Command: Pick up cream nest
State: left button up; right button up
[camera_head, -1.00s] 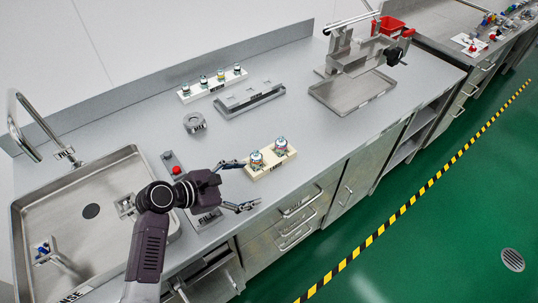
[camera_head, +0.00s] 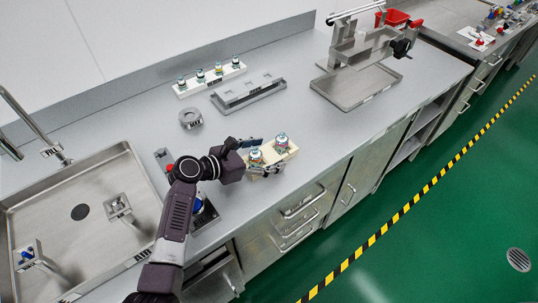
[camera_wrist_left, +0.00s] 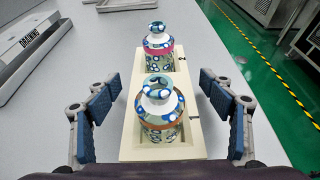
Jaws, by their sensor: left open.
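The cream nest (camera_head: 292,151) is a small cream block near the front edge of the counter. It holds two patterned bottles with round blue-and-white tops, and both stand upright. In the wrist view the nest (camera_wrist_left: 195,142) runs away from me, with the orange-banded bottle (camera_wrist_left: 158,112) nearer and the pink-banded bottle (camera_wrist_left: 159,50) behind. My left gripper (camera_head: 265,155) is open at the nest's near end. In the wrist view its two blue-padded fingers (camera_wrist_left: 160,98) stand on either side of the nest, with a gap on each side. My right gripper is not in view.
Behind are a grey drying rack (camera_head: 248,92), a white strip (camera_head: 209,78) with several small bottles, and a grey round fixture (camera_head: 191,118). A sink (camera_head: 95,260) lies left; a metal tray (camera_head: 357,87) stands right. Counter between nest and tray is clear.

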pick_arm(q)
jog(key=shift+w+d+f, duration=0.3)
jog(key=shift+d, duration=0.2)
jog(key=shift+c, duration=0.6)
jog(key=shift+r, duration=0.1)
jog(key=c, duration=1.2)
